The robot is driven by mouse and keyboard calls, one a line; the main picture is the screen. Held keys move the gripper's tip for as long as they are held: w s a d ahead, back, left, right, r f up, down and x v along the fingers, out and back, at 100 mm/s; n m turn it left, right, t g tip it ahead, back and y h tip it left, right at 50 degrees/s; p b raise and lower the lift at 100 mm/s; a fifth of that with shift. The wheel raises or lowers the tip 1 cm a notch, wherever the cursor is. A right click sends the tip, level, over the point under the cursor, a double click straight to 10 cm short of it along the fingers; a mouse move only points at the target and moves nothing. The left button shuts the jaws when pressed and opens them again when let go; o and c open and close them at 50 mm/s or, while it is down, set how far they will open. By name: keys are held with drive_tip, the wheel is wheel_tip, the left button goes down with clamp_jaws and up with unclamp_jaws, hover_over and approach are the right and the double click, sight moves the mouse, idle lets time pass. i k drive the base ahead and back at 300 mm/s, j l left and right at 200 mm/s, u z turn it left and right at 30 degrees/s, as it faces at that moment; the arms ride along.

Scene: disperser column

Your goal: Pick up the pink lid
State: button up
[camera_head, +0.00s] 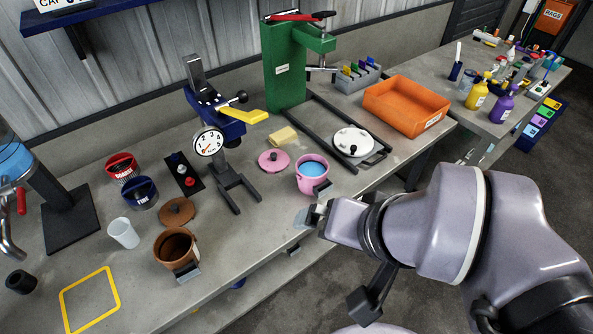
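The pink lid (274,160) lies flat on the grey workbench, a round disc with a dark knob in its middle. A pink pot (312,175) with blue contents stands just to its right and nearer to me, with no lid on it. My gripper (309,215) is low at the bench's front edge, in front of the pink pot and apart from the lid. Its fingers are small and partly hidden, so I cannot tell whether they are open.
A dark press with a gauge (209,143) stands left of the lid, its forked foot close by. A yellow sponge (283,137) lies just behind the lid. A brown pot (176,248) and brown lid (177,212) are at left. An orange bin (405,106) is at right.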

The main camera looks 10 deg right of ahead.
sight(275, 161)
drive_tip(key=i+l+u, duration=0.45)
drive_tip(key=l+u, duration=0.2)
drive_tip(key=i+l+u, duration=0.15)
drive_tip(key=l+u, duration=0.2)
drive_tip(key=l, duration=0.1)
